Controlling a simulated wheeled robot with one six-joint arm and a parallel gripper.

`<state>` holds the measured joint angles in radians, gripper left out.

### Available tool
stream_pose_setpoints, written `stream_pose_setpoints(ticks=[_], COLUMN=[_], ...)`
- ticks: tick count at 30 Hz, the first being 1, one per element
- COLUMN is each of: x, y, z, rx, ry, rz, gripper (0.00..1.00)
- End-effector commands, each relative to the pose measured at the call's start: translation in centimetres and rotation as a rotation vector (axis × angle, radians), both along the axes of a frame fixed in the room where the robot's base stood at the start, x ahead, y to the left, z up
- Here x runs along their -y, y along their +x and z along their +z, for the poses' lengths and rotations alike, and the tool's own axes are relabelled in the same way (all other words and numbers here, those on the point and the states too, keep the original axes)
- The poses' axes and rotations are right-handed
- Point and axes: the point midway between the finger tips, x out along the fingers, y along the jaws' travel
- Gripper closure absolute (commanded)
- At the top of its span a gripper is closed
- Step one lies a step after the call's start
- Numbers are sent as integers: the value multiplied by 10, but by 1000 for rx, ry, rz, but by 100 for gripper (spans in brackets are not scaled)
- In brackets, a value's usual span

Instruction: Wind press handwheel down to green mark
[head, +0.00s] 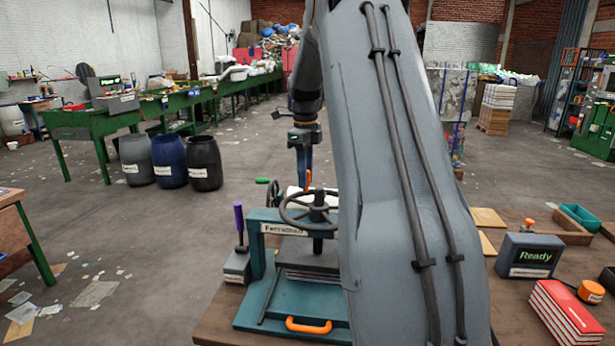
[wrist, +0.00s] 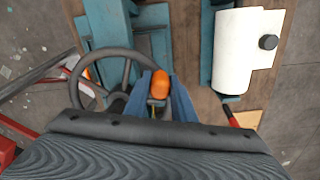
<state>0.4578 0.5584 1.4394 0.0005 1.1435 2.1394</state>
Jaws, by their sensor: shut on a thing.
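The teal press (head: 262,258) stands on the table in front of me, with a dark spoked handwheel (head: 296,220) on top around a dark screw. In the wrist view the handwheel (wrist: 76,82) lies left of my fingers. An orange knob (wrist: 160,84) at the wheel's rim sits between my blue fingertips. My gripper (wrist: 160,98) is shut on this knob; in the head view it is at the wheel's far side, and the knob (head: 308,178) shows small there. I cannot make out a green mark on the press; my arm hides its right part.
An orange handle (head: 308,326) is at the press's front. A purple-handled tool (head: 239,226) stands left of it. A box reading "Ready" (head: 527,254) and a red-covered stack (head: 566,315) are at right. A white roll (wrist: 236,50) lies right of my gripper.

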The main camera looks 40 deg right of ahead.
Motion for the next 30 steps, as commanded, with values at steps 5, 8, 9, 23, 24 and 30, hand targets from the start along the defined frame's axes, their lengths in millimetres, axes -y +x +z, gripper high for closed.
stream_pose_setpoints(ticks=[5,8,9,23,24,30], x=[2,2,2,0,0,1], y=[0,0,0,0,1,1], z=[2,2,2,2,4,30], rx=[3,3,3,1,2,4], ry=[-5,-5,-5,-2,-2,-3], rz=[-1,-1,-1,1,0,0], gripper=[100,100,100,58,58,58])
